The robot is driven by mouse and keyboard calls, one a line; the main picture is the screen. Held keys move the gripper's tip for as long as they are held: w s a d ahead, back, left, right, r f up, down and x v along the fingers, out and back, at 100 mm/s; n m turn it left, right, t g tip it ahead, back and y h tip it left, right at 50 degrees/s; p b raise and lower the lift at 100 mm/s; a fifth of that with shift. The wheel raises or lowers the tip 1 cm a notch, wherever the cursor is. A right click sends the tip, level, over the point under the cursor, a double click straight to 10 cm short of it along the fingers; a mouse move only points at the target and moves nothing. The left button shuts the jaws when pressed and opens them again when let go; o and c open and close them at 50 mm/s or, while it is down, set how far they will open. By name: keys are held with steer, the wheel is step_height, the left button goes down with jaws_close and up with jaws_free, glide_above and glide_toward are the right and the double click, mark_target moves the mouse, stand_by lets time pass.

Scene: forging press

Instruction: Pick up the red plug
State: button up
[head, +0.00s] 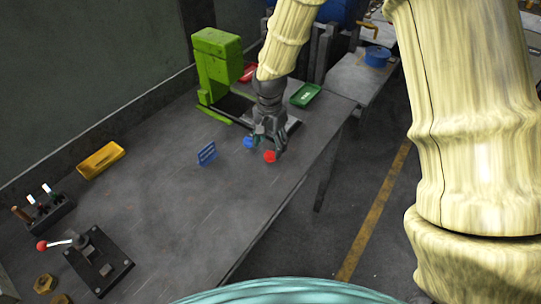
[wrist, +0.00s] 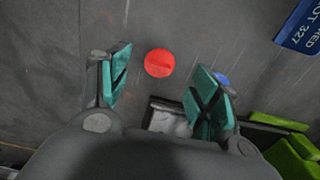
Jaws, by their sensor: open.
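The red plug (head: 270,156) is a small round piece on the grey workbench, beside my gripper's fingertips in the head view. In the wrist view the red plug (wrist: 159,62) shows from above as a disc with a slot or ridge across it. It lies between the lines of my two fingers and a little beyond their tips. My gripper (wrist: 160,75) is open and empty, with teal finger pads set wide apart. In the head view my gripper (head: 268,143) points down close above the bench. I cannot tell the exact height gap.
A blue piece (head: 249,142) sits close by, partly behind a finger in the wrist view (wrist: 222,79). A green machine (head: 217,62), a green tray (head: 305,95) and a yellow tray (head: 101,160) are farther off.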

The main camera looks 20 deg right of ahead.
mark_target(271, 152)
steer(key=shift+w+d+f+p, duration=0.1)
steer(key=shift+f+p, duration=0.25)
steer(key=shift+f, duration=0.25)
steer(key=shift+w+d+f+p, duration=0.1)
steer(key=shift+f+p, duration=0.25)
steer(key=shift+f, duration=0.25)
steer(key=shift+f+p, duration=0.35)
steer(key=shift+f, duration=1.1)
steer(key=c, duration=0.8)
